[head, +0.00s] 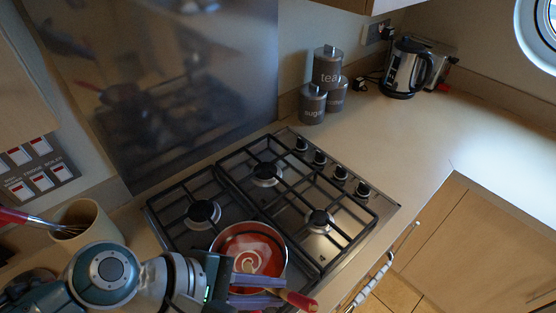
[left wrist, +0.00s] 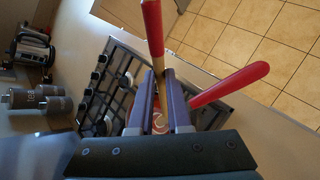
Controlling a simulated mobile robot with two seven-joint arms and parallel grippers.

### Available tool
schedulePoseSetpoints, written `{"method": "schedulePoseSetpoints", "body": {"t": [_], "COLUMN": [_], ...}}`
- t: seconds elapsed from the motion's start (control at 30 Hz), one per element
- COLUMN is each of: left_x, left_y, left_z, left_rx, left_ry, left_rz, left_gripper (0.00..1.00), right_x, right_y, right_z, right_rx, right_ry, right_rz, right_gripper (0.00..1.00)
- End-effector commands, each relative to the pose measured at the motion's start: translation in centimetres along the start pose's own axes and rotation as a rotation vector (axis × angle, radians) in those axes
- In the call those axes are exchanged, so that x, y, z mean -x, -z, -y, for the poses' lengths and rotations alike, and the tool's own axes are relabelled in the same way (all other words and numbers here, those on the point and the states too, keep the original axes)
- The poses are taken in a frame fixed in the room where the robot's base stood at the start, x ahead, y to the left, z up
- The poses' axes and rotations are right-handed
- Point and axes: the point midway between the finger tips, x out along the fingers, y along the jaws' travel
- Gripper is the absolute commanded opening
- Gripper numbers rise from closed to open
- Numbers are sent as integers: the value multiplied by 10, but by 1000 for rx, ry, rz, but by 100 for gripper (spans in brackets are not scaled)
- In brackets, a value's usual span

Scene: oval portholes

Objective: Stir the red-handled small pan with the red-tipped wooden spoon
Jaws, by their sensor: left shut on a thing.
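The small pan (head: 238,238) sits on the front-left burner of the hob, with red contents marked by a pale swirl. Its red handle (left wrist: 230,84) sticks out to the right in the left wrist view; my gripper hides it in the head view. My left gripper (head: 258,291) is shut on the wooden spoon, over the pan's near side. The spoon's red tip (head: 301,301) points away from the fingers; it also shows in the left wrist view (left wrist: 152,28). The spoon's lower end is hidden by the fingers. My right gripper is not in view.
The gas hob (head: 268,175) has black grates and knobs on its right. A crock (head: 85,222) with a red-handled utensil stands at left. Tea and sugar canisters (head: 313,104) and a kettle (head: 405,68) stand at the back. The right worktop is clear.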

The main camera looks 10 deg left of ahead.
Motion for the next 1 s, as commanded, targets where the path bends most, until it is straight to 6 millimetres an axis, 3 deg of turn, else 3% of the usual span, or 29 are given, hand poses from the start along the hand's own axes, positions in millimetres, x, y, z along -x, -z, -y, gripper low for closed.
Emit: {"method": "schedulePoseSetpoints", "body": {"t": [0.4,0.77,1.0], "left_x": [-19,-11,-9], "left_y": [-15,7,8], "left_z": [-10,-25,-26], "left_rx": [0,0,1], "left_ry": [0,0,0], "left_rz": [0,-2,-1], "left_gripper": [0,0,0], "right_x": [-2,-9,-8], "right_y": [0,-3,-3], "right_z": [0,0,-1], "right_rx": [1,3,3], "right_ry": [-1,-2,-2], "right_rz": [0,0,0], "right_gripper": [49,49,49]}}
